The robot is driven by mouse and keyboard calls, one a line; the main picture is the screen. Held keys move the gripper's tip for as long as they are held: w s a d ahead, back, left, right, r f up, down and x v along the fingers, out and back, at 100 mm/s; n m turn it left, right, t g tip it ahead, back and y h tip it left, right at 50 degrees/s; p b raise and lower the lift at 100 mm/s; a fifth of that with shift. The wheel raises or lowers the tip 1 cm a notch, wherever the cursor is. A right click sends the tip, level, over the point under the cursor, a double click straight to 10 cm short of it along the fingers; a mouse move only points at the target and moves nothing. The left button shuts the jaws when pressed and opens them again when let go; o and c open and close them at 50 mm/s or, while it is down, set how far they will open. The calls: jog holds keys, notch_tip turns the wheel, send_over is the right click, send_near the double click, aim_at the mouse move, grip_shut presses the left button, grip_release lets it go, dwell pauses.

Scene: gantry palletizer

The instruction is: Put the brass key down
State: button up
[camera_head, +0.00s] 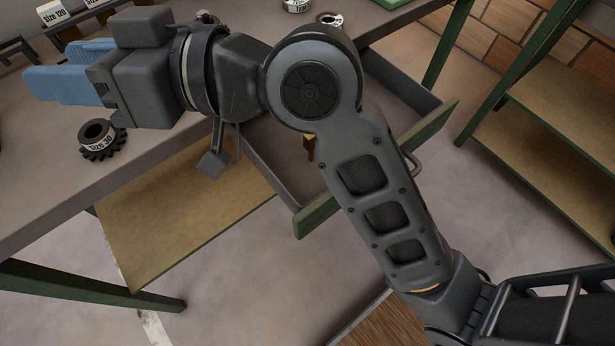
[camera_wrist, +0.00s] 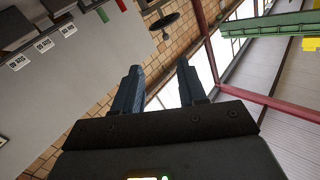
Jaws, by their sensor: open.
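My gripper (camera_head: 68,78) has blue fingers and is held level over the workbench at the upper left of the head view, pointing left. In the wrist view my gripper (camera_wrist: 158,88) has its two fingers apart with nothing between them. A small brass-coloured piece (camera_head: 309,147) shows in the open drawer (camera_head: 268,158), right of my gripper. My arm hides part of it, so I cannot tell for sure that it is the brass key. No other key shows in either view.
A dark gear labelled Size 30 (camera_head: 98,138) sits on the grey workbench (camera_head: 40,185) below my gripper. The drawer's green front (camera_head: 430,125) juts out under my arm. Labelled holders (camera_head: 55,12) stand at the back left. A green-framed shelf (camera_head: 560,140) is at right.

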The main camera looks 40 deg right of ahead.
jog(key=s+d+f+m+t+h, duration=0.4)
jog(key=s+d+f+m+h, duration=0.7)
jog(key=f, duration=0.4)
jog(key=s+d+f+n+h, duration=0.1)
jog(key=s+d, duration=0.4)
jog(key=s, duration=0.5)
jog(key=s+d+f+n+g, duration=0.1)
jog(key=s+d+n, duration=0.2)
jog(key=s, duration=0.8)
jog(key=shift+d+n+g+h, duration=0.3)
jog(key=shift+d+n+h, duration=0.1)
jog(key=shift+d, duration=0.8)
